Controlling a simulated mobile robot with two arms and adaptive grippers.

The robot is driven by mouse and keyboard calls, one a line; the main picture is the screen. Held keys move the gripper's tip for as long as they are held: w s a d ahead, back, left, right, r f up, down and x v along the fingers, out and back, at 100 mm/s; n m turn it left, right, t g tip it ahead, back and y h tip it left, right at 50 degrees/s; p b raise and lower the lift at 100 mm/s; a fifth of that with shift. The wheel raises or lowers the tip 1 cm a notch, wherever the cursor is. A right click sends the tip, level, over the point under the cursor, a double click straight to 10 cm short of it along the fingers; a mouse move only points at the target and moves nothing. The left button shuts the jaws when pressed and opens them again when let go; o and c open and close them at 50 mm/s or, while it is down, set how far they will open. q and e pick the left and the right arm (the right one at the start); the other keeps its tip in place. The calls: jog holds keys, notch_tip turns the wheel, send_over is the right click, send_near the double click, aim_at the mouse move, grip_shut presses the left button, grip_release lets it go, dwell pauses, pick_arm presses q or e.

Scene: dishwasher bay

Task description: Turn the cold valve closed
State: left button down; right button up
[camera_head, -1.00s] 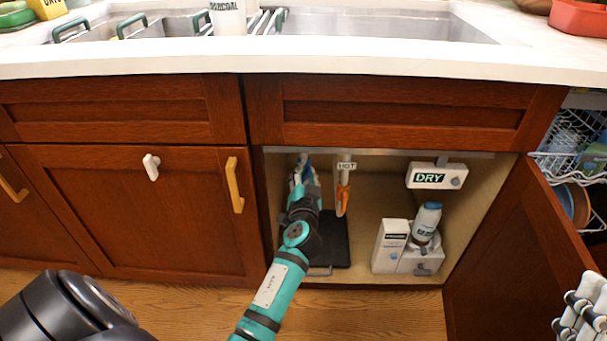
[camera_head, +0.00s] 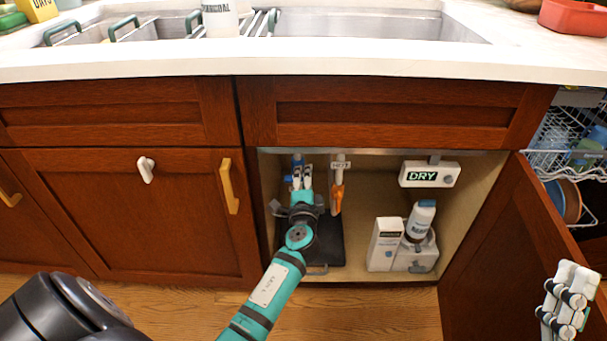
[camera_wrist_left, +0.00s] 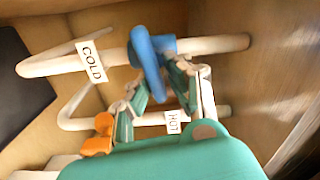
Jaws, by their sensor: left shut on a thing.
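The cold valve has a blue handle (camera_wrist_left: 150,62) on a pale pipe tagged COLD (camera_wrist_left: 90,60) in the left wrist view. In the head view the blue handle (camera_head: 297,162) shows at the upper left of the open cabinet under the sink. My left gripper (camera_head: 301,178) reaches up to it from below. In the left wrist view its fingers (camera_wrist_left: 168,82) are on either side of the blue handle and shut on it.
The hot valve's orange handle (camera_head: 337,197) hangs just right of my left gripper. The open door (camera_head: 490,240) bounds the right side.

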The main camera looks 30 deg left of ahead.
pick_arm(q)
jog(key=shift+d+f+m, duration=0.2)
jog(key=shift+f+m, duration=0.45)
jog(key=shift+m, duration=0.35)
pick_arm(e)
jog(key=shift+w+a+f+g, duration=0.1)
jog(key=shift+w+f+g, duration=0.4)
jog(key=shift+w+g, duration=0.15)
pick_arm(q)
jog(key=shift+s, duration=0.1)
jog(key=c, duration=1.2)
grip_release()
jog(key=shift+a, duration=0.1)
jog(key=shift+r, duration=0.2)
jog(key=v, duration=1.2)
pick_arm(e)
jog(key=shift+w, duration=0.1)
